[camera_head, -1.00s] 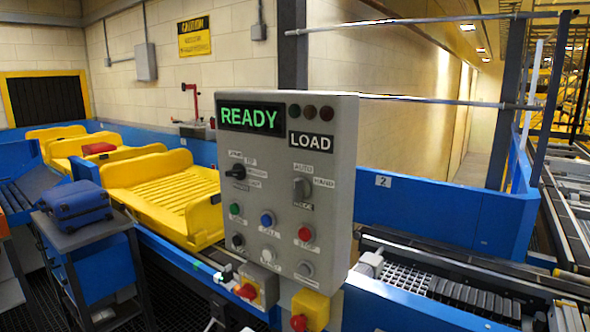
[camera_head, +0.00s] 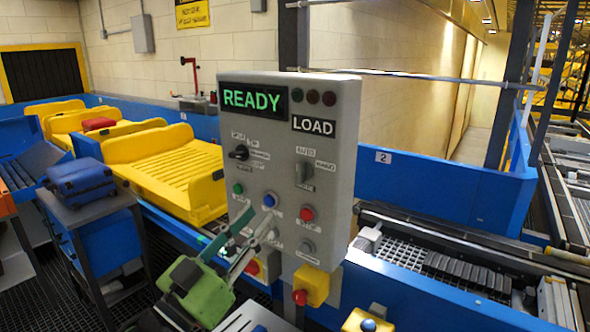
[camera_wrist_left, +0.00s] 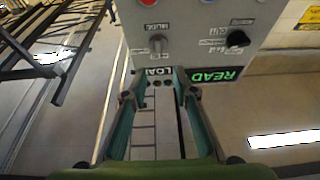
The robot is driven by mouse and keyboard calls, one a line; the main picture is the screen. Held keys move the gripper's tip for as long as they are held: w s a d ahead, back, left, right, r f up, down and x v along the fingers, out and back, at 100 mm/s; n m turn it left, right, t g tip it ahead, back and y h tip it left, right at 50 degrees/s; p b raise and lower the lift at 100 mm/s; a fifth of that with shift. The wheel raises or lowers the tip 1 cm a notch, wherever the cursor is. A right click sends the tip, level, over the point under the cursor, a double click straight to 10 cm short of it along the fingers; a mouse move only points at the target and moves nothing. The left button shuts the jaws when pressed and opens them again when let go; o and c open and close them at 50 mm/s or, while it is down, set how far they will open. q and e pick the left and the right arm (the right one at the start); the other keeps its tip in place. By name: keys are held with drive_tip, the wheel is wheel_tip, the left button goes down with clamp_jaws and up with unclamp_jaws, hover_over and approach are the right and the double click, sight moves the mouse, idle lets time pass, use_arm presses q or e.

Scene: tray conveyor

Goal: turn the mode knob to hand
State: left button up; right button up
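The mode knob (camera_head: 303,174) is a grey selector on the right of the grey control panel (camera_head: 335,130), among small labels that include AUTO and HAND. Its grip looks roughly upright; its exact setting is hard to read. In the left wrist view the panel appears upside down, with the knob (camera_wrist_left: 157,43) beyond the fingers. My left gripper (camera_head: 256,222) is open and empty, in front of the panel's lower left, below and left of the knob. Its two fingers also show spread apart in the left wrist view (camera_wrist_left: 158,95). My right gripper is not in view.
A black knob (camera_head: 239,152) sits left of the mode knob. Blue (camera_head: 269,200) and red (camera_head: 307,213) buttons lie below. A yellow box (camera_head: 312,284) with a red button hangs under the panel. Yellow trays (camera_head: 170,170) and a blue suitcase (camera_head: 80,182) stand left.

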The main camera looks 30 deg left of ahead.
use_arm(q)
drive_tip(key=r, duration=0.1)
drive_tip(key=b, duration=0.8)
approach(297, 168)
drive_tip(key=w, duration=0.1)
drive_tip(key=p+x, duration=0.1)
drive_tip(key=x, duration=0.1)
drive_tip(key=p+x, duration=0.1)
drive_tip(key=x, duration=0.2)
drive_tip(key=p+x, duration=0.2)
drive_tip(key=shift+w+d+r, duration=0.1)
drive_tip(key=shift+w+r, duration=0.05)
drive_tip(key=shift+r, duration=0.25)
drive_tip(key=shift+w, duration=0.5)
